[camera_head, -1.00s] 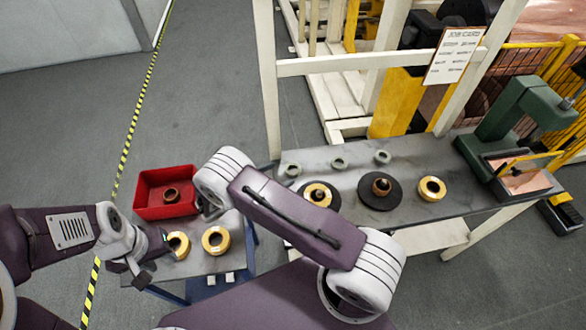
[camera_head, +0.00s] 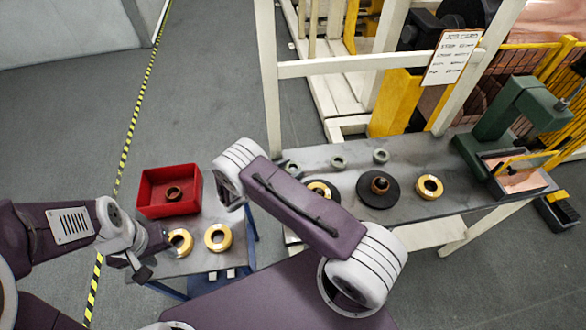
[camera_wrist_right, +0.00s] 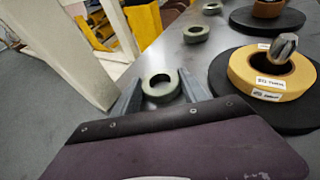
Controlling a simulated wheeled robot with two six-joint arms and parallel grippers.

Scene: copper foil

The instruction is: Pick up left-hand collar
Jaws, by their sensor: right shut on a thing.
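The left-hand collar (camera_head: 291,168) is a small grey-green ring at the left end of the long grey bench, partly hidden by my right arm in the head view. In the right wrist view the collar (camera_wrist_right: 160,95) lies between the two fingers of my right gripper (camera_wrist_right: 158,78), which is shut on it. It seems to be at bench level. Two similar collars (camera_head: 338,161) (camera_head: 381,156) stand to its right. My left gripper (camera_head: 158,252) is beside a brass ring (camera_head: 180,241) on the small table; its fingers are unclear.
Black discs (camera_head: 379,189) with brass or copper parts and a loose brass ring (camera_head: 429,187) are on the bench. A green press (camera_head: 512,112) stands at its right end. A red bin (camera_head: 168,205) with a ring inside sits on the small table. A white post (camera_wrist_right: 75,55) stands close left.

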